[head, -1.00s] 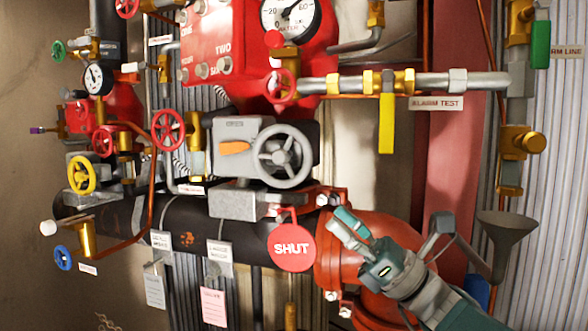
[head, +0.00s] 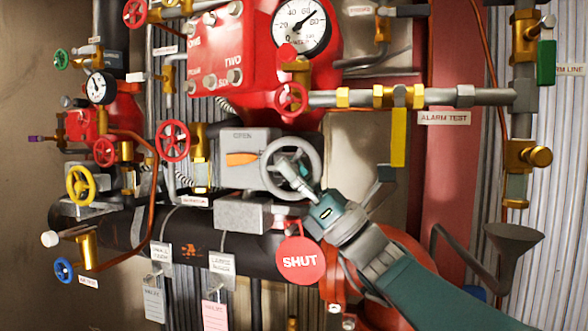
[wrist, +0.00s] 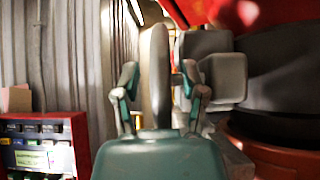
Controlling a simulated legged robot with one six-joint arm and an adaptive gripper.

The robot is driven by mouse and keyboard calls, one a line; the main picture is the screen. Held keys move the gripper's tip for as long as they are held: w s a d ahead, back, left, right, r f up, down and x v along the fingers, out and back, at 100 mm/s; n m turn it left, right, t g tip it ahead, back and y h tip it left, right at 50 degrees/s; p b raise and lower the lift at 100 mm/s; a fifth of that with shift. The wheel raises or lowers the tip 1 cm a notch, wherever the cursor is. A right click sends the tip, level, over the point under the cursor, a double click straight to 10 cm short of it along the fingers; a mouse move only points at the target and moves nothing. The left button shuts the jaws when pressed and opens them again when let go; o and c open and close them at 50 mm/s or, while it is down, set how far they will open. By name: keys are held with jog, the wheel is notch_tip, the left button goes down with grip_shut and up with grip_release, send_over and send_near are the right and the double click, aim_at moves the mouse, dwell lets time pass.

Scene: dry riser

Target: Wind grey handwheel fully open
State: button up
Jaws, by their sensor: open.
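The grey handwheel (head: 292,139) stands on the right front of a grey gearbox (head: 262,139) marked OPEN. An orange pointer (head: 241,158) lies roughly level on the gearbox face. My gripper (head: 290,172) is in front of the wheel and covers part of its hub and lower right rim. In the wrist view the wheel's rim (wrist: 156,60) shows edge-on between the two spread fingers of my gripper (wrist: 158,78). Gaps show on both sides of the rim. A round red SHUT sign (head: 299,260) hangs below, left of my forearm.
A black pipe (head: 190,232) runs below the gearbox. A red handwheel (head: 173,140) is close on the left. A horizontal pipe with a yellow lever (head: 398,138) is above right. A grey funnel (head: 514,242) stands right of my arm. A red cabinet (wrist: 82,125) shows in the wrist view.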

jog(key=shift+d, duration=0.45)
jog(key=shift+c, duration=0.6)
jog(key=shift+d, duration=0.15)
grip_shut()
